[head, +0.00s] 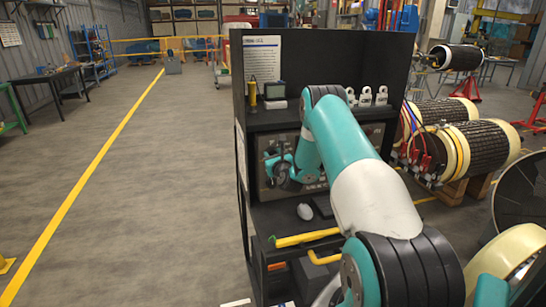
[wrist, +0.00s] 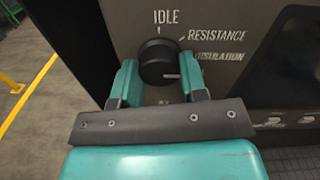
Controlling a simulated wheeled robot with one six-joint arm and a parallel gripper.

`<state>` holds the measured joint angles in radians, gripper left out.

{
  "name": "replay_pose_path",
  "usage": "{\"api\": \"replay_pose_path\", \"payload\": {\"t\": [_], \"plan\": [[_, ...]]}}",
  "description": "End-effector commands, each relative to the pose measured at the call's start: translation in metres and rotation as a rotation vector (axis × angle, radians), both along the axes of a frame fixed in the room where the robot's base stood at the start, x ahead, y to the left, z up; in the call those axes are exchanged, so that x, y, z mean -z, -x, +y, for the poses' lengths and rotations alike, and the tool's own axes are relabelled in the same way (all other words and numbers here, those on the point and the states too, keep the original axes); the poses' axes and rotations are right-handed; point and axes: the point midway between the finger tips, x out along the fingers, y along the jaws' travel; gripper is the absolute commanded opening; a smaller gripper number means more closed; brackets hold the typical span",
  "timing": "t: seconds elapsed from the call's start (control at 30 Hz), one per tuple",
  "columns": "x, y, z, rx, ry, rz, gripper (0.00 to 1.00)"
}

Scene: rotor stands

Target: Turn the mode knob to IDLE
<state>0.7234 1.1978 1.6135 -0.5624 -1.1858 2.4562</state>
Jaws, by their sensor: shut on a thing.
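The mode knob (wrist: 157,54) is round and black, on a dark panel (wrist: 220,22) in the wrist view. A short white mark on its face points to the right. The word IDLE is printed straight above the knob, with a small tick under it. RESISTANCE is at its upper right, and a partly hidden word that looks like INSULATION is to its right. A small, unclear label lies below. My gripper (wrist: 157,82) is shut on the knob, one teal finger on each side. In the head view my gripper (head: 279,168) is at the panel, and the knob cannot be made out.
A black bench (head: 262,217) holds the panel under a shelf with a yellow handheld tool (head: 252,93) and white padlocks (head: 381,95). A yellow handle (head: 306,238) sticks out below. Rotors (head: 470,146) stand at the right. The floor at the left is open.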

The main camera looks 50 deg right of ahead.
Motion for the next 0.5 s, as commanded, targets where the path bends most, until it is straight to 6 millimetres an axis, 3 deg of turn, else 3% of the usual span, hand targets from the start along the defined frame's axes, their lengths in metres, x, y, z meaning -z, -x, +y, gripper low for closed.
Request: {"api": "replay_pose_path", "payload": {"t": [0.5], "plan": [[0.0013, -0.0007, 0.0000, 0.000, 0.171, 0.103, 0.16]]}}
